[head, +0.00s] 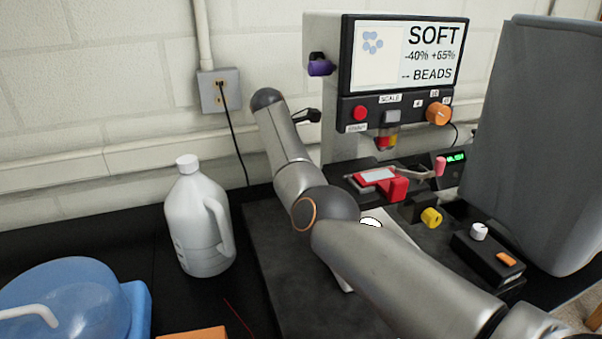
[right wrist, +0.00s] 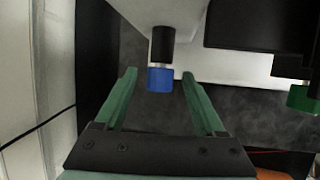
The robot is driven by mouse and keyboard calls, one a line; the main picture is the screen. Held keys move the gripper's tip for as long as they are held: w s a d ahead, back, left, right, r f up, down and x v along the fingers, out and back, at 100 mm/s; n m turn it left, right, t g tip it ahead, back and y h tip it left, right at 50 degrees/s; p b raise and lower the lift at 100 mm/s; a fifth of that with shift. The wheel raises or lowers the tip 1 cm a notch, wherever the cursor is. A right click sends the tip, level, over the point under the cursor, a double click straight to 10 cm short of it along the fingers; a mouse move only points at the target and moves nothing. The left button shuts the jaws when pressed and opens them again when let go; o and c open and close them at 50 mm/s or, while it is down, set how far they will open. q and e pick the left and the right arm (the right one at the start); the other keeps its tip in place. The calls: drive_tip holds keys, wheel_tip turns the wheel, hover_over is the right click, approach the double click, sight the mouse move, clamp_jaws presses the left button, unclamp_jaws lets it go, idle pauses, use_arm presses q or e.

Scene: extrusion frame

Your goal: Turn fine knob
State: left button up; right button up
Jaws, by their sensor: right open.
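In the right wrist view a blue knob (right wrist: 160,79) sits at the end of a black stem that comes out of a pale body. Which knob is the fine one is not labelled. My right gripper (right wrist: 156,74) is open, with its green fingertips on either side of the blue knob. No contact shows. In the head view my grey arm crosses the machine's lower left side. Neither the blue knob nor my right gripper can be made out there. A yellow knob (head: 431,217) is on the machine's lower right. My left gripper is not in view.
The machine's screen (head: 408,54) reads "SOFT -40% +65% -- BEADS". An orange knob (head: 438,113), red button (head: 360,113) and purple knob (head: 320,65) are near it. A green knob (right wrist: 303,98) is right of my fingers. A white jug (head: 197,220) stands left.

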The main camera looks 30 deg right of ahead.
clamp_jaws()
idle(0.7)
